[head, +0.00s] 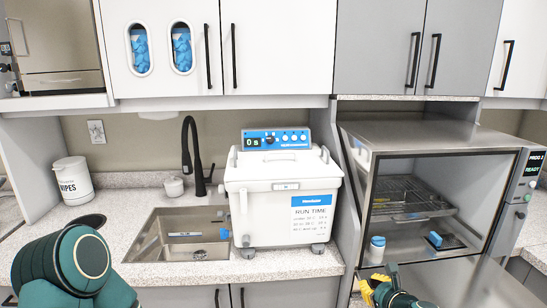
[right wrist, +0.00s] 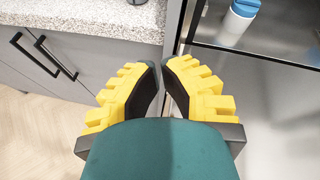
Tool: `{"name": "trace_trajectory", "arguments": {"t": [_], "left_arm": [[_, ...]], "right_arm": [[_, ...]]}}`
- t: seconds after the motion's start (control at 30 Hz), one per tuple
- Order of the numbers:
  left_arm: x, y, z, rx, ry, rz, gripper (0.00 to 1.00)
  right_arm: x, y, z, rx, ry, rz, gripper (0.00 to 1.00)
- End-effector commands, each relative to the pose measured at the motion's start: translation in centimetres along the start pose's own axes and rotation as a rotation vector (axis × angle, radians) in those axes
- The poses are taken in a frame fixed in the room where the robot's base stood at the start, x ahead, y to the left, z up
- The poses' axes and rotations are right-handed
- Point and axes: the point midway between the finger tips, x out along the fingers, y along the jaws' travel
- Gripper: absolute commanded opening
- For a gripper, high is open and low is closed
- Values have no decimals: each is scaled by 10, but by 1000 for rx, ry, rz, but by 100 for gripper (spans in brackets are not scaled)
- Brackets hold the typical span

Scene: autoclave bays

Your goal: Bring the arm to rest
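My right gripper (head: 372,286) has yellow fingers and shows at the bottom right of the head view, in front of the open steel autoclave (head: 425,130). In the right wrist view the fingertips (right wrist: 161,66) nearly meet, with nothing between them, so it looks shut and empty. Beneath it there are the counter edge and the lowered metal door. My left gripper is not in view; only a teal link of my left arm shows at the lower left.
A white bottle with a blue cap (head: 376,252) stands at the front left of the autoclave opening, close to my right gripper. A small blue item (head: 435,239) lies right of it. A white ultrasonic cleaner (head: 265,200) stands beside the sink (head: 155,245). A wipes tub (head: 72,182) is left.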

Motion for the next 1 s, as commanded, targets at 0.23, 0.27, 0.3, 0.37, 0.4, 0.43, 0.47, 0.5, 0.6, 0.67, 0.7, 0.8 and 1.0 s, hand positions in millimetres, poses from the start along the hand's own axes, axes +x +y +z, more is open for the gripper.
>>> {"name": "trace_trajectory", "arguments": {"t": [0.23, 0.27, 0.3, 0.37, 0.4, 0.43, 0.47, 0.5, 0.6, 0.67, 0.7, 0.8, 1.0], "left_arm": [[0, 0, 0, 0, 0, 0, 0], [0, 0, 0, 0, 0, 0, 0], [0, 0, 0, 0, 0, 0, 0], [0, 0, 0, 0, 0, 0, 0], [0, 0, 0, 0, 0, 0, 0], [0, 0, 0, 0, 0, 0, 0], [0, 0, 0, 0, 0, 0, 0], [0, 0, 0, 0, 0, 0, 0], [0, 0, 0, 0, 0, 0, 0], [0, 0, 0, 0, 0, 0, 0], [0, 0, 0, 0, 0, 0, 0], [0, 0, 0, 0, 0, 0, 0], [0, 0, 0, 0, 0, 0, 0]], "right_arm": [[15, 137, -39, -481, 49, 293, 0], [13, 155, -46, -558, 50, 337, 0], [10, 176, -58, -658, 51, 394, 0], [2, 205, -75, -811, 46, 480, 0], [-4, 222, -86, -912, 40, 537, 0], [-10, 233, -95, -987, 35, 578, 0], [-16, 243, -104, -1060, 28, 619, 0], [-24, 254, -115, -1160, 16, 673, 0], [-47, 274, -143, -1401, -17, 805, 0], [-61, 280, -158, -1540, -44, 883, 0], [-70, 282, -167, -1630, -62, 932, 0], [-91, 282, -185, -1827, -108, 1041, 0], [-116, 271, -203, -2066, -174, 1176, 0]]}}
